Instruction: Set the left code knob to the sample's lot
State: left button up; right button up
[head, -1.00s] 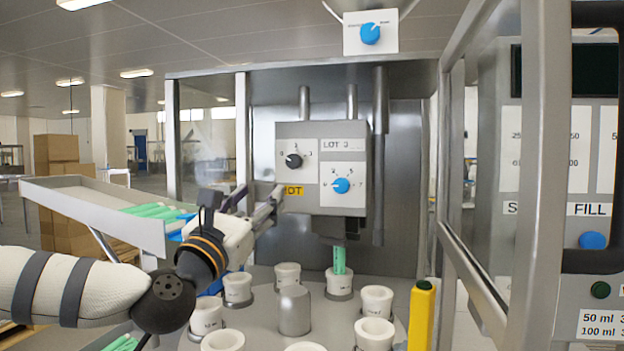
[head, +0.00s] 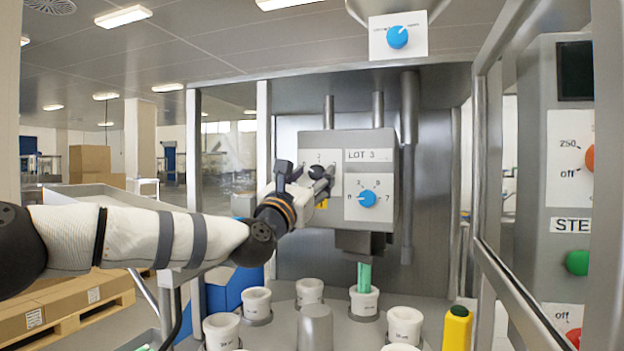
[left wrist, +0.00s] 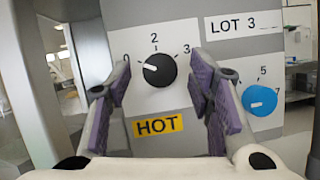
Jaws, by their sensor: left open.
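The left code knob, black with a white pointer mark, shows in the left wrist view (left wrist: 161,71) on the grey box (head: 318,147). Its mark points left, towards a numeral partly hidden by a finger; 2 is above and 3 to the upper right. A label (head: 368,155) on the box reads LOT 3. My left gripper (head: 303,175) is open in front of the knob, its purple-padded fingers (left wrist: 160,88) on either side with gaps visible. In the head view the gripper largely hides the knob. My right gripper is not in view.
Below, a green tube (head: 364,276) stands in a white cup (head: 364,303) among several cups. A metal frame post (head: 489,150) stands at right.

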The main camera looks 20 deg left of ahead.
pick_arm(q)
grip_shut()
